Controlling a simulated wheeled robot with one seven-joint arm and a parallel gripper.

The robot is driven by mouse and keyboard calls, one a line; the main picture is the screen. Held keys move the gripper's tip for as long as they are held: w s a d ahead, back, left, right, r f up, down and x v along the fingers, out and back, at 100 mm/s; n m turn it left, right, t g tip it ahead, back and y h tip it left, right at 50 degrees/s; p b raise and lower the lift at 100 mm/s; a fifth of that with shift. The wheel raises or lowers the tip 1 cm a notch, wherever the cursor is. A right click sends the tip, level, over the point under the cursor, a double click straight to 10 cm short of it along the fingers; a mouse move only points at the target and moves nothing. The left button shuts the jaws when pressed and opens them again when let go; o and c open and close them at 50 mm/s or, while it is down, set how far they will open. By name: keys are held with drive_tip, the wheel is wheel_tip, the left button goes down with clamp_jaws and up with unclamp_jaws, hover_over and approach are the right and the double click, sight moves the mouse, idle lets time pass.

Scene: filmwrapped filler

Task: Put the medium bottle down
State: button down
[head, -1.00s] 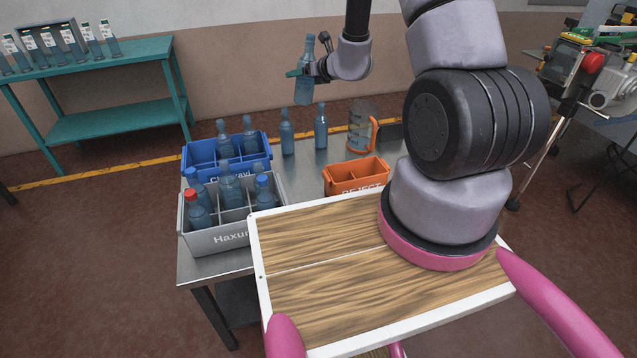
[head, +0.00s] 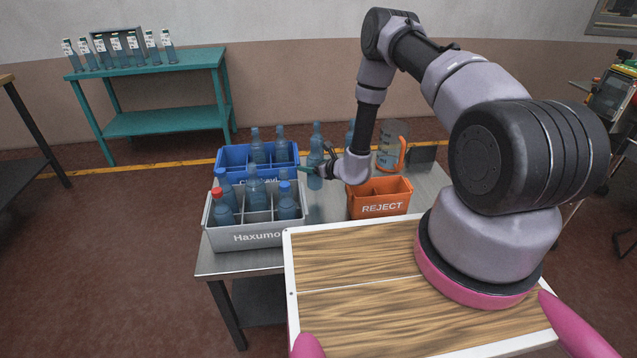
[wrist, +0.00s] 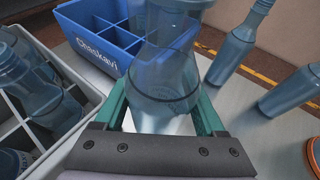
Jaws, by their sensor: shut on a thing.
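My gripper (head: 313,171) is shut on a translucent blue bottle (head: 315,183), taken as the medium bottle. In the wrist view the teal fingers (wrist: 163,112) clasp the sides of this bottle (wrist: 165,75). It is upright over bare steel table (head: 335,205), between the two bottle crates and the orange bin. Whether its base touches the table I cannot tell. In the head view it overlaps a standing bottle behind it.
A grey Haxumo crate (head: 257,238) holds several bottles. A blue Chaskavi crate (head: 232,160) holds some too. An orange REJECT bin (head: 381,208) is right of my gripper.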

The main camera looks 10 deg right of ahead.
drive_tip(key=shift+f, duration=2.65)
drive_tip(key=shift+f, duration=0.1)
drive_tip(key=shift+f, duration=0.1)
unclamp_jaws()
